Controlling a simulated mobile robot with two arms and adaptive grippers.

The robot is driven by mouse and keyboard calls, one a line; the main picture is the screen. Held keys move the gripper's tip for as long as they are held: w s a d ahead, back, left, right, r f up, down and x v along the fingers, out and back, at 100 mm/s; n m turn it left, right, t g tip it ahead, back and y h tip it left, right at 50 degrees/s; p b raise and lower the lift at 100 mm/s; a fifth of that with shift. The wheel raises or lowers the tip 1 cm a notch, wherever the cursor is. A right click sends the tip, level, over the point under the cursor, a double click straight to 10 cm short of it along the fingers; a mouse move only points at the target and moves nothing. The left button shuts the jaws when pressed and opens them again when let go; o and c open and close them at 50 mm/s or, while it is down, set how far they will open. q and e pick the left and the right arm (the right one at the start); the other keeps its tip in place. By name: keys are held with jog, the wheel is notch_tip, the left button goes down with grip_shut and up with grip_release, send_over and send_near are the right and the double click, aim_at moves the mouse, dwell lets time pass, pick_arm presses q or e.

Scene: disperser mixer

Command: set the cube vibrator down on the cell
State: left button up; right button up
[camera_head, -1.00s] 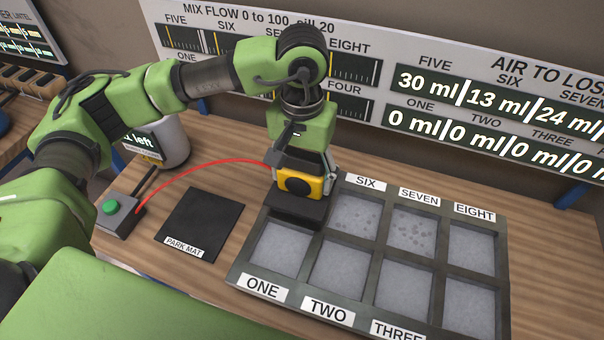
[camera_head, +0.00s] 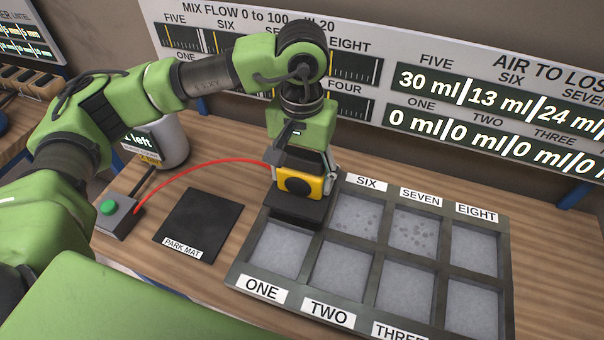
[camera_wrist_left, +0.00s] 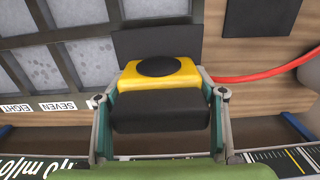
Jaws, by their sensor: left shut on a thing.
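The cube vibrator (camera_head: 301,184) is a yellow block with a black round face and a dark base, joined to a red cable. My left gripper (camera_head: 303,168) is shut on it from above. It is over the back left cell of the grey mould tray (camera_head: 238,281), behind cell ONE, and hides that cell and its label. I cannot tell whether its base touches the cell. In the left wrist view the vibrator (camera_wrist_left: 160,75) sits between the fingers of the left gripper (camera_wrist_left: 160,100). My right gripper is not in view.
A black park mat (camera_head: 200,222) lies bare left of the tray. A grey box with a green button (camera_head: 118,215) holds the cable's other end. A white container (camera_head: 170,142) stands behind. Display boards (camera_head: 480,100) line the back of the wooden table.

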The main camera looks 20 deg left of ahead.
aim_at(302, 153)
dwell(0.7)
pick_arm(q)
jog(key=shift+b, duration=0.45)
jog(key=shift+r, duration=0.1)
jog(key=shift+f+b, duration=1.15)
jog(key=shift+b, duration=0.1)
jog(key=o, duration=2)
notch_tip(302, 153, up, 12)
jog(key=shift+r, duration=0.1)
